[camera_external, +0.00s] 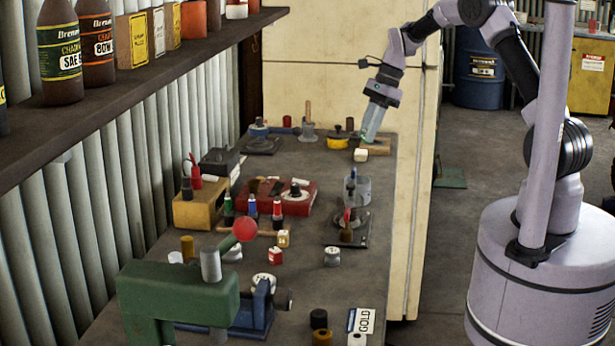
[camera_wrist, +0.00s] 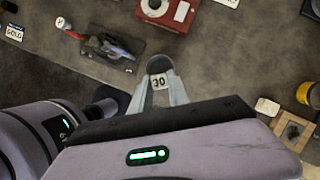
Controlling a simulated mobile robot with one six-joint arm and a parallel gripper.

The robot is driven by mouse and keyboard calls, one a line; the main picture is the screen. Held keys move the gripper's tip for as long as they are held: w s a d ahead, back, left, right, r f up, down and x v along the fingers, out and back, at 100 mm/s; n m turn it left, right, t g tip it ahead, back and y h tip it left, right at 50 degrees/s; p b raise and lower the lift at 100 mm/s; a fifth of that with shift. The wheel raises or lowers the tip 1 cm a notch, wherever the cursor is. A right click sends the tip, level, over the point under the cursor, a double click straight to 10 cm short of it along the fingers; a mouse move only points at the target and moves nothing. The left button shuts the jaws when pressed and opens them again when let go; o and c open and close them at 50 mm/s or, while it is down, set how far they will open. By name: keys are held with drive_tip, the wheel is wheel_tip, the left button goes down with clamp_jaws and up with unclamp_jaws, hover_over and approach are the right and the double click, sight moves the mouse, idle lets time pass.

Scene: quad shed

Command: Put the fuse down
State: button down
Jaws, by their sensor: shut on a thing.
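The fuse (camera_wrist: 158,81), a small pale block marked "30", sits between the tips of my gripper (camera_wrist: 159,88) in the wrist view. My gripper is shut on it. In the external view my gripper (camera_external: 371,130) points down over the far right part of the bench, and I cannot make out the fuse there. Behind the fuse in the wrist view is a grey rounded piece (camera_wrist: 160,64), probably the grey holder (camera_external: 357,188) on the bench. The fuse appears held above the bench; its exact height is unclear.
A small white block (camera_external: 361,155), a wooden block (camera_external: 378,147) and a yellow roll (camera_external: 338,141) lie near my gripper. A dark tray (camera_external: 346,235) with tools and a red box (camera_external: 298,205) stand nearer. Bare bench (camera_wrist: 220,75) shows right of the fuse.

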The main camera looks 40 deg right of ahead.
drive_tip(key=w+a+n+g, duration=0.25)
drive_tip(key=a+n, duration=0.35)
drive_tip(key=a, duration=0.6)
drive_tip(key=n+g+h+p, duration=0.1)
drive_tip(key=n+g, duration=0.1)
drive_tip(key=n, duration=0.3)
hover_over(292, 224)
drive_tip(key=w+d, duration=0.1)
drive_tip(key=d, duration=0.1)
drive_tip(key=f+b, duration=0.1)
drive_tip(key=f, duration=0.4)
drive_tip(key=f+b, duration=0.1)
drive_tip(key=f, duration=0.4)
drive_tip(key=a+f+b, duration=0.1)
drive_tip(key=f, duration=0.4)
drive_tip(key=shift+f, duration=0.4)
drive_tip(key=shift+f, duration=0.15)
drive_tip(key=c, duration=1.3)
unclamp_jaws()
